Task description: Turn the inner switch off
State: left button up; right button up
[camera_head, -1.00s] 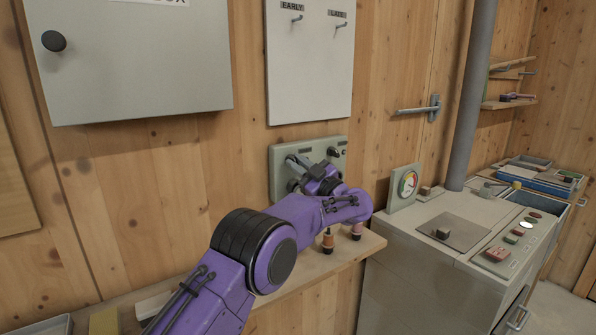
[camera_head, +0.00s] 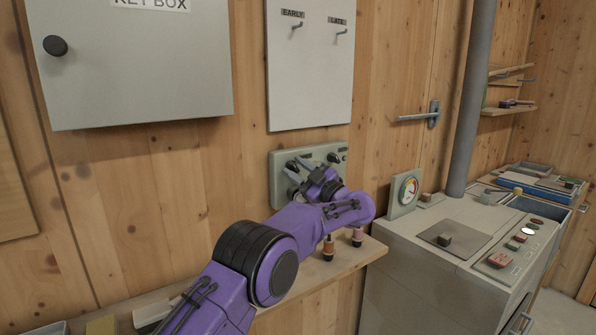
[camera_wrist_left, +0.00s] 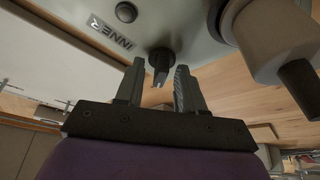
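The grey-green switch panel (camera_head: 281,190) is on the wooden wall under the white hook board. In the left wrist view the panel carries the label INNER (camera_wrist_left: 111,33), and a small dark switch (camera_wrist_left: 160,62) sticks out near it. My left gripper (camera_wrist_left: 159,76) is open, with its fingers on either side of the tip of this switch; I cannot tell whether they touch it. In the head view my left gripper (camera_head: 298,170) is at the panel and its wrist hides the lower part. My right gripper is not in view.
A large round knob (camera_wrist_left: 275,40) sits close to the fingers in the left wrist view. Below the panel, a shelf (camera_head: 340,262) holds two small stoppered items (camera_head: 328,247). A dial gauge (camera_head: 408,190) stands on the cabinet to the right.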

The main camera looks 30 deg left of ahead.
pick_arm(q)
jog(key=shift+d+f, duration=0.25)
jog(key=shift+d, duration=0.15)
jog(key=b+v, duration=0.3)
jog(key=v, duration=0.6)
jog(key=shift+d, duration=0.35)
jog(key=shift+s, duration=0.15)
